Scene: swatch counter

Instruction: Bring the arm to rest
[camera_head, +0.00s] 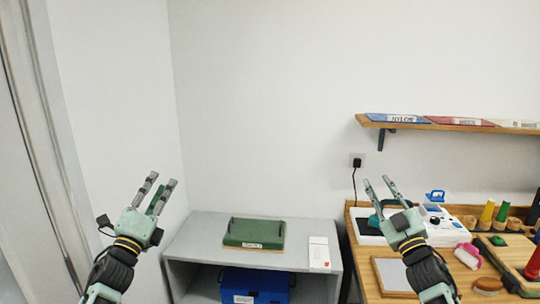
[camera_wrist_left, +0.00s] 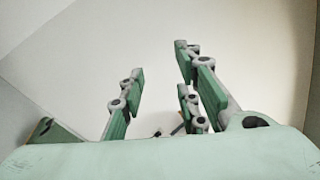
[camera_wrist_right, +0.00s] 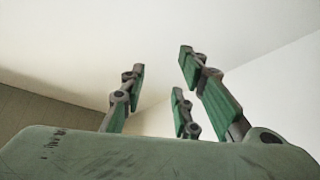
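My left gripper (camera_head: 158,186) is raised in front of the bare wall at the left of the head view. Its fingers stand apart and it holds nothing; the left wrist view shows the gap between the same fingers (camera_wrist_left: 158,80). My right gripper (camera_head: 378,182) is raised over the left part of the wooden counter, pointing up. Its fingers are apart and empty, which the right wrist view also shows (camera_wrist_right: 160,75). Both wrist views show only walls and ceiling beyond the fingers.
A grey shelf unit (camera_head: 200,240) holds a green tray (camera_head: 255,233), a white box (camera_head: 319,252) and, below, a blue bin (camera_head: 254,285). The wooden counter (camera_head: 366,256) carries a white device (camera_head: 447,232), a pink object (camera_head: 467,255) and several spools. A wall shelf (camera_head: 448,126) hangs above.

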